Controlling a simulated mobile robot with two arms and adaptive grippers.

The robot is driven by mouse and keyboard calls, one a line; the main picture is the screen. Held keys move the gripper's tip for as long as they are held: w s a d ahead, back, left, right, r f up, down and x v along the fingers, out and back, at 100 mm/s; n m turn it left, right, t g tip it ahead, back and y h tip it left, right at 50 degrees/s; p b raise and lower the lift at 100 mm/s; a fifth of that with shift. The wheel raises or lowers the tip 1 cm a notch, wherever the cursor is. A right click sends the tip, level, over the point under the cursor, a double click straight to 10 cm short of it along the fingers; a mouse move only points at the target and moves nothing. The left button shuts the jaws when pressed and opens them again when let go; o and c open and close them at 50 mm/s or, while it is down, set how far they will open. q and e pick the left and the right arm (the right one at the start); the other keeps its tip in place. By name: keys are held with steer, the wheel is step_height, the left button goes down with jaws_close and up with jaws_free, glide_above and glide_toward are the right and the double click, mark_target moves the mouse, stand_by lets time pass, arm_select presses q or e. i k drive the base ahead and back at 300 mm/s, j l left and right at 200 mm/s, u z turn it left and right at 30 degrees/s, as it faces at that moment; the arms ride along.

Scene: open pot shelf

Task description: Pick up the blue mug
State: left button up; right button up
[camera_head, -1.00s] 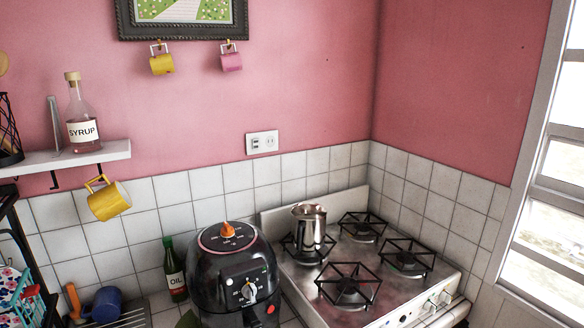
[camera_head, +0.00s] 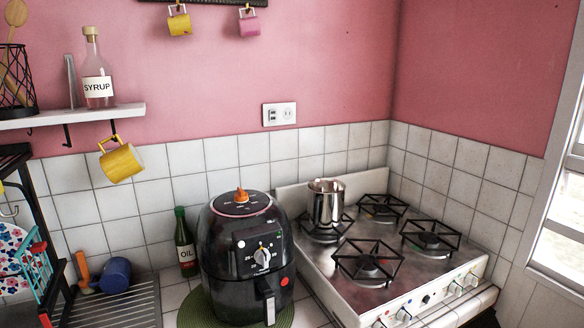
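The blue mug (camera_head: 115,273) lies tipped on its side at the lower left, at the back of the ribbed metal draining surface near the tiled wall. An orange-handled item (camera_head: 83,268) is just to its left. Neither of my grippers shows in the head view.
A black air fryer (camera_head: 247,255) on a green mat and an oil bottle (camera_head: 185,243) stand right of the mug. A dark rack (camera_head: 40,240) is to its left. A yellow mug (camera_head: 121,163) hangs from the shelf (camera_head: 70,115) above. A stove (camera_head: 400,250) is at right.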

mark_target(114, 280)
steer(key=u, duration=1.25)
